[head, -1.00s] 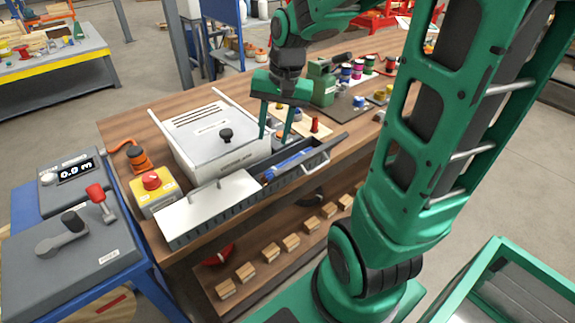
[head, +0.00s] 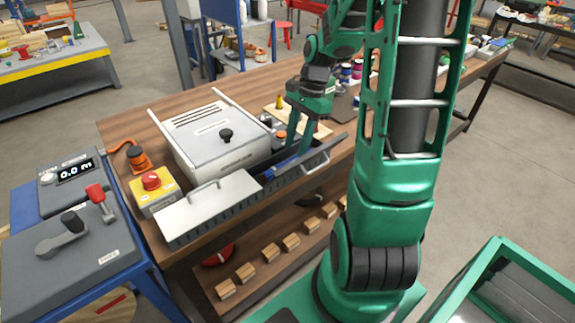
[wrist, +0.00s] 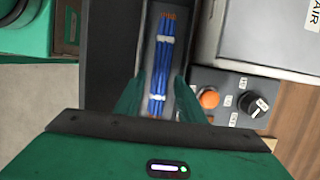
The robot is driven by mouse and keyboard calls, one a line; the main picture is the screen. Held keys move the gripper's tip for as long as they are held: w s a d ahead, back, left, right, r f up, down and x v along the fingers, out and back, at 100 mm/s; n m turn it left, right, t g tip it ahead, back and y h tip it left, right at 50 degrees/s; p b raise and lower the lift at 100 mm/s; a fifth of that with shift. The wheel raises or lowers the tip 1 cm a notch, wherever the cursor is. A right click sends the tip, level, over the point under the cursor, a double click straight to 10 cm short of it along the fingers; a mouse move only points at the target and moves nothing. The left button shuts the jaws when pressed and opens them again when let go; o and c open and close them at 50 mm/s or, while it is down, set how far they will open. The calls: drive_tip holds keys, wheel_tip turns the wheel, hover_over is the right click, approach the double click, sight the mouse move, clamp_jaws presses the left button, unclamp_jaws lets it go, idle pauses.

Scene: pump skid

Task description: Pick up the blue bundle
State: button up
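The blue bundle (head: 283,168) lies in the long dark open tray (head: 318,161) along the front of the workbench. In the wrist view the bundle (wrist: 160,62) is several blue strands with orange-brown ends and two pale bands. My gripper (head: 290,148) points down at the tray. In the wrist view my gripper (wrist: 159,82) is open, with one green finger on each side of the bundle and visible gaps between. Whether the fingertips are level with the bundle or above it, I cannot tell. My gripper's fingers hide part of the bundle in the head view.
A white lid with a handle (head: 209,204) covers the tray's left part. A grey-white box with a black knob (head: 222,150) stands behind it. A panel with an orange button (wrist: 209,98) is close to the right finger. A yellow emergency-stop box (head: 153,193) sits at left.

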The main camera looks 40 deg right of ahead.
sight(290, 161)
drive_tip(key=shift+x, duration=2.7)
drive_tip(key=shift+w+a, duration=0.15)
drive_tip(key=shift+w, duration=0.05)
drive_tip(key=shift+c, duration=0.2)
drive_tip(key=shift+r, duration=0.1)
drive_tip(key=c, duration=0.7)
